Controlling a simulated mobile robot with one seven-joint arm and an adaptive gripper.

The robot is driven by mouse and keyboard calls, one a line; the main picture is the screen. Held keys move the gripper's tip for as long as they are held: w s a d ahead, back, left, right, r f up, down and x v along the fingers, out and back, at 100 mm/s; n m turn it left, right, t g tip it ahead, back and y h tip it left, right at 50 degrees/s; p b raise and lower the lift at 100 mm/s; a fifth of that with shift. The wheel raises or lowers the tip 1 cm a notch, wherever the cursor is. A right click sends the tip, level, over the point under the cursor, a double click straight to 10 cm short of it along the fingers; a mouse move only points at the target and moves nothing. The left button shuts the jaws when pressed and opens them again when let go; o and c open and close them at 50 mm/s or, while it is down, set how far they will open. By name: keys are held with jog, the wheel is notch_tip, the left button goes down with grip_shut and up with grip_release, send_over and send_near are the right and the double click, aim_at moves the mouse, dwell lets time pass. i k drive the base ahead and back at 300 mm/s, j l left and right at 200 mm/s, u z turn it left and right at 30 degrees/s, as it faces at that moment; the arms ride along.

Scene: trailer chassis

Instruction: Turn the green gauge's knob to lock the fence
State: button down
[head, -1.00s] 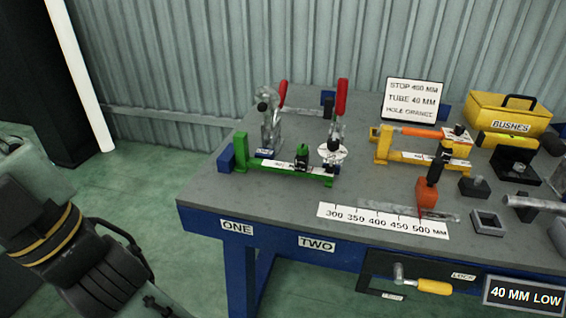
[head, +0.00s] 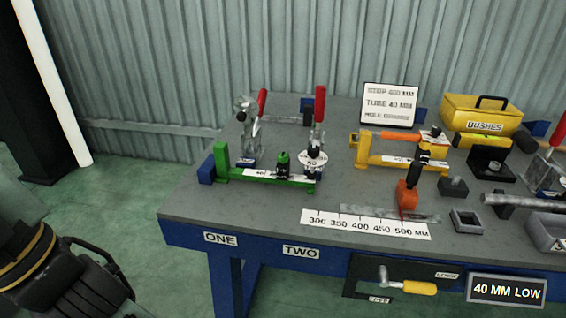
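The green gauge (head: 245,176) lies near the left end of the bench top. It is a long green bar with a white scale strip and a taller green upright block (head: 221,161) at its left end. A dark knob with a green top (head: 282,163) stands on the bar right of its middle. I cannot tell the knob's locked or loose position. My arm's dark end with yellow rings, my gripper (head: 75,282), is at the lower left, well away from the bench. Its fingers are not clear, and no object shows in it.
A yellow gauge (head: 385,158), an orange-based stop (head: 407,195) and a ruler (head: 365,224) lie to the right. The bench's front left corner (head: 185,208) is clear.

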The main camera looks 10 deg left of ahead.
aim_at(282, 157)
jog(key=i+l, duration=0.1)
jog(key=i, duration=0.45)
jog(key=i+l, duration=0.1)
jog(key=i, duration=0.45)
